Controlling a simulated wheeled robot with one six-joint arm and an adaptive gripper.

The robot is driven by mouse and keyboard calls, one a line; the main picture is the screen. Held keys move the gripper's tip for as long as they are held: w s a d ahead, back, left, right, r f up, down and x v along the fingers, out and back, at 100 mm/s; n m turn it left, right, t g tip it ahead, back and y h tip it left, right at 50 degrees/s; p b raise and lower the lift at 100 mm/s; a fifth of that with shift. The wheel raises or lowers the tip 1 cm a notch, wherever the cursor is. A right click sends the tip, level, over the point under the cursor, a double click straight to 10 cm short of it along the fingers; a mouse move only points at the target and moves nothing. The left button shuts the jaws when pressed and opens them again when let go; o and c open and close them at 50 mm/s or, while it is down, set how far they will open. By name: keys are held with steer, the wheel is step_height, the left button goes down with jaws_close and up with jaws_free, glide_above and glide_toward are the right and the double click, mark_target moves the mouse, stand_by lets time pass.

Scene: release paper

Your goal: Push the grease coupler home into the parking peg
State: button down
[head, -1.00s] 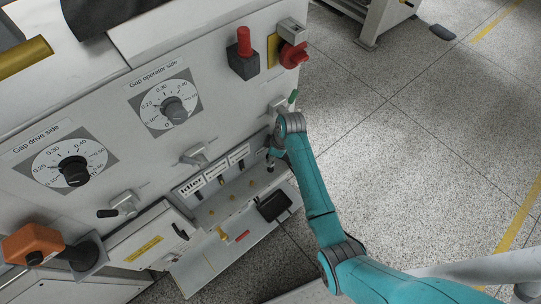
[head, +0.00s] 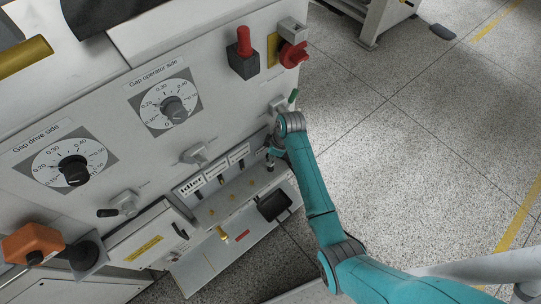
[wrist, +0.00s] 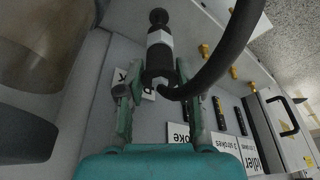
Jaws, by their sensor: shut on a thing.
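The grease coupler (wrist: 160,55) is a dark cylinder with a white band, with a thick black hose curving away to the right in the wrist view. My gripper (wrist: 157,80) is shut on it, one finger on each side. A dark rounded knob (wrist: 158,17) shows at the coupler's far end; I cannot tell whether it is the parking peg or part of the coupler, nor how deep any fit is. In the head view my gripper (head: 272,153) is at the panel's lower right, partly hidden by my arm, with the coupler's dark body (head: 270,165) just below.
The Idler label (head: 191,186) and several other labels line the panel beside my gripper. Small yellow fittings (head: 222,232) stand on the ledge below. A black tray (head: 274,206) lies on the ledge's right part. Open floor (head: 420,150) lies to the right.

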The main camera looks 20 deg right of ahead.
steer(key=shift+f, duration=1.9)
steer(key=c, duration=0.7)
jaws_free()
steer(key=v, duration=1.2)
steer(key=shift+s+d+f, duration=0.1)
